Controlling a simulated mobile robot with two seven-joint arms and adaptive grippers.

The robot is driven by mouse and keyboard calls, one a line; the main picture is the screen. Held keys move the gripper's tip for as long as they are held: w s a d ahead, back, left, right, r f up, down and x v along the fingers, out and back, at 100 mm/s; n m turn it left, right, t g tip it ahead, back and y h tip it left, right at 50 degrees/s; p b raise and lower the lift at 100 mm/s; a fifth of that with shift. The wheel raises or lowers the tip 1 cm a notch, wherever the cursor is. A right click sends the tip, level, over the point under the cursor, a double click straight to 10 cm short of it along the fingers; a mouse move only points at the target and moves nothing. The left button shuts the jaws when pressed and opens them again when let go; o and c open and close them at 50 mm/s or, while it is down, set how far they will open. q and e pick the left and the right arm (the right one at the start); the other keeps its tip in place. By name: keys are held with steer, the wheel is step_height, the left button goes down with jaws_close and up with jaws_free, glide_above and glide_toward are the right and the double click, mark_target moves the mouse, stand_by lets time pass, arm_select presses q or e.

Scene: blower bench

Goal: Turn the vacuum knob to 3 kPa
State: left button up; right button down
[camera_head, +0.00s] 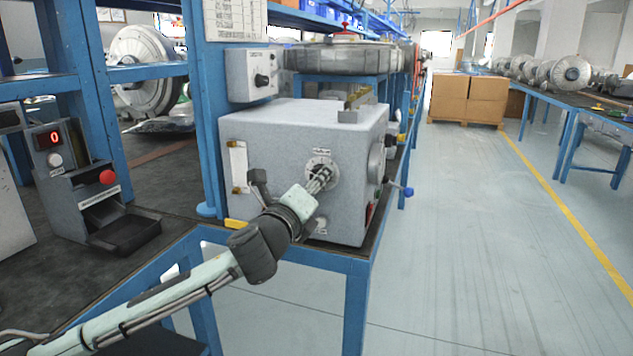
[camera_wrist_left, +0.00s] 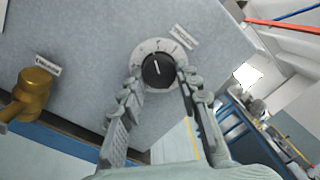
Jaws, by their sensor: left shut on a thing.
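The vacuum knob (camera_wrist_left: 158,70) is black and round with a white pointer line, set in a pale round dial (camera_wrist_left: 150,48) on the front of a grey box (camera_head: 262,132). In the head view my left gripper (camera_head: 322,176) reaches the dial (camera_head: 328,163) and hides much of the knob. In the left wrist view my left gripper (camera_wrist_left: 160,82) has one finger on each side of the knob, shut on it. The pointer line stands near upright in that view, slightly tilted. The dial's numbers are too small to read. My right gripper is not in view.
A brass fitting (camera_wrist_left: 33,92) sticks out of the box left of the dial in the wrist view. A small control box (camera_head: 252,74) stands above the grey box. A display unit with a red button (camera_head: 107,177) is at left. The right aisle floor is clear.

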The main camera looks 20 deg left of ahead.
arm_select(q)
steer(key=n, duration=0.5)
steer(key=shift+y, duration=0.3)
steer(key=shift+r, duration=0.1)
steer(key=o, duration=1.2)
steer(key=shift+c, duration=0.2)
steer(key=s, duration=1.2)
steer(key=shift+a+f, duration=0.25)
steer(key=shift+f, duration=0.1)
steer(key=shift+f, duration=0.1)
